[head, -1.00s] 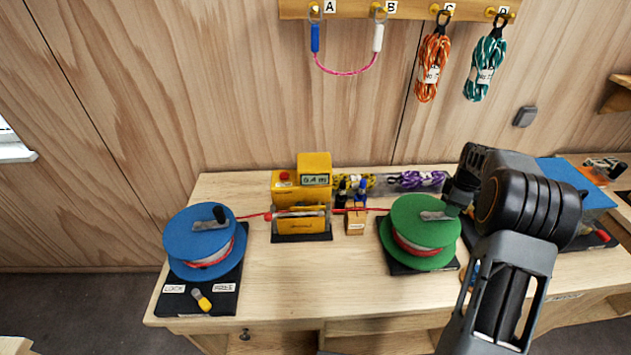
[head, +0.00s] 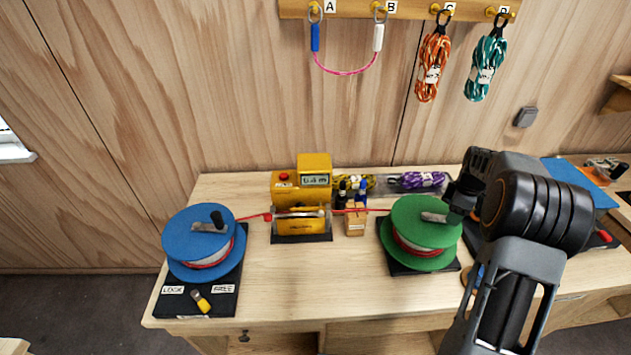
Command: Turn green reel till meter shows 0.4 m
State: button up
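The green reel (head: 407,216) stands at the right of the bench, with white and red cord wound below its green top disc. Its grey crank (head: 434,217) points right. The yellow meter (head: 286,191) stands mid-bench, and its small display (head: 315,180) appears to read 0.4 m. A red cord (head: 343,211) runs from the blue reel (head: 190,240) through the meter to the green reel. My gripper (head: 459,208) is at the right rim of the green reel, close to the crank's outer end. Its fingers are dark and small, so contact and opening are unclear.
A yellow-tipped lever (head: 201,301) sits by the LOCK and FREE labels below the blue reel. Small bottles in a wooden block (head: 355,224) stand between meter and green reel. Rope coils (head: 432,65) hang above. The bench front centre is clear.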

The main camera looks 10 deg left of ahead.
jog(key=r+m, duration=0.2)
jog(key=r, duration=0.1)
jog(key=r+m+b, duration=0.1)
jog(key=r+m, duration=0.1)
jog(key=r, duration=0.1)
jog(key=s+r+m, duration=0.1)
jog(key=r, duration=0.3)
jog(key=shift+a+m+b, duration=0.2)
jog(key=shift+m+b, duration=0.15)
jog(key=shift+m, duration=0.05)
jog(key=s+a+m+t, duration=0.1)
jog(key=s+a+m, duration=0.1)
jog(key=s+a, duration=0.3)
jog(key=s+a+r+m+t, duration=0.1)
jog(key=s+a, duration=0.4)
jog(key=s, duration=0.6)
jog(key=s+a+m+t, duration=0.2)
jog(key=s+a+m, duration=0.2)
jog(key=s, duration=0.4)
jog(key=shift+s+a+r+m+t, duration=0.1)
jog(key=shift+a+r+m+t, duration=0.2)
jog(key=shift+a+t, duration=0.15)
